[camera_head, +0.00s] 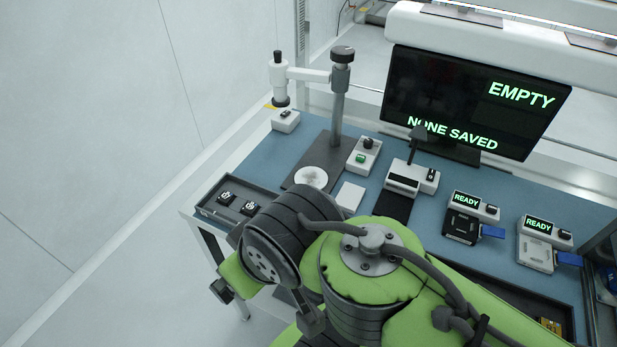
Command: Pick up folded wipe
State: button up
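A small flat white square (350,196), which looks like the folded wipe, lies on the blue bench top just behind my arm. It is right of a round white disc on a dark stand base. My green and black arm reaches across the front of the bench and covers part of the area in front of the square.
A microscope-like stand (338,110) rises behind the white disc (311,177). A dark tray (213,207) with two small parts is at left. A green-button box (363,157), a press-like device (410,180), a monitor (470,100) and two READY units (466,203) (540,230) stand nearby.

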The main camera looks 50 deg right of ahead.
aim_at(348, 199)
jog(key=k+z, duration=0.1)
jog(key=z, duration=0.3)
jog(key=k+z, duration=0.1)
jog(key=z, duration=0.25)
jog(key=k+z, duration=0.1)
jog(key=z, duration=0.3)
jog(key=l+z, duration=0.15)
jog(key=z, duration=0.2)
jog(key=i+j, duration=0.15)
jog(key=j, duration=0.15)
jog(key=i+j+u, duration=0.1)
jog(key=j, duration=0.25)
jog(key=i+j, duration=0.2)
jog(key=j, duration=0.1)
